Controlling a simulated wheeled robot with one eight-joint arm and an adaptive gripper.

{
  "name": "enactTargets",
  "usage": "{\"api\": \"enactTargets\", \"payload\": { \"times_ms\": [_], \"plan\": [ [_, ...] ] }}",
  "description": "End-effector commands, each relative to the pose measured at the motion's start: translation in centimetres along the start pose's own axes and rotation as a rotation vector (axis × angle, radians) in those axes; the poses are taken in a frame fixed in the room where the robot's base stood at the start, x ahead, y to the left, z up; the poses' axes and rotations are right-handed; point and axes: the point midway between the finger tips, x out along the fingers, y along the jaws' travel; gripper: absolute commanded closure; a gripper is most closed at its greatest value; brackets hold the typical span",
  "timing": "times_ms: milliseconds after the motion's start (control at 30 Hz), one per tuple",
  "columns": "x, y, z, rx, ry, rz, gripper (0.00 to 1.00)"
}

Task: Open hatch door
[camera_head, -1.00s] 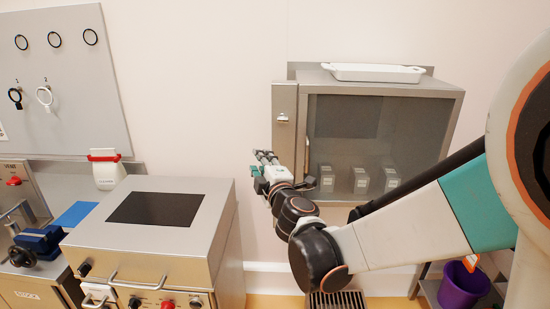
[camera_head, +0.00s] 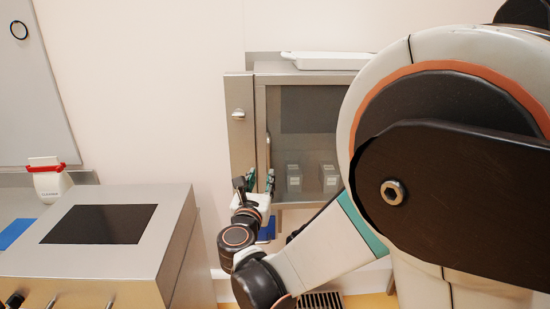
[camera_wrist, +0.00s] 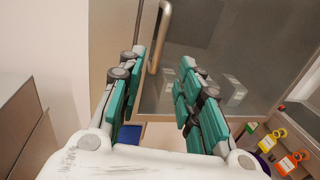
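The hatch door is the dark glass front (camera_head: 305,130) of a steel wall cabinet; it looks shut. Its upright bar handle (camera_wrist: 158,38) stands near the left edge of the glass in the wrist view. My gripper (camera_head: 256,184) is in front of the lower left part of the cabinet. In the wrist view my gripper (camera_wrist: 162,64) is open, its two green-padded fingers apart with nothing held. The lower end of the handle lies just beyond the gap between the fingertips; I cannot tell whether they touch. My arm hides the cabinet's right part.
Small labelled boxes (camera_head: 293,177) stand behind the glass. A white tray (camera_head: 322,60) lies on top of the cabinet. A steel machine with a dark top panel (camera_head: 100,224) stands at the left. Coloured tags (camera_wrist: 268,142) show at the lower right in the wrist view.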

Motion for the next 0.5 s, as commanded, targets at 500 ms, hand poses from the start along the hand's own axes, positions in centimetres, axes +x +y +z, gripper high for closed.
{"api": "enactTargets", "payload": {
  "times_ms": [500],
  "plan": [
    [8.5,-0.1,-0.2,-0.001,0.000,-0.002,0.68]
  ]
}}
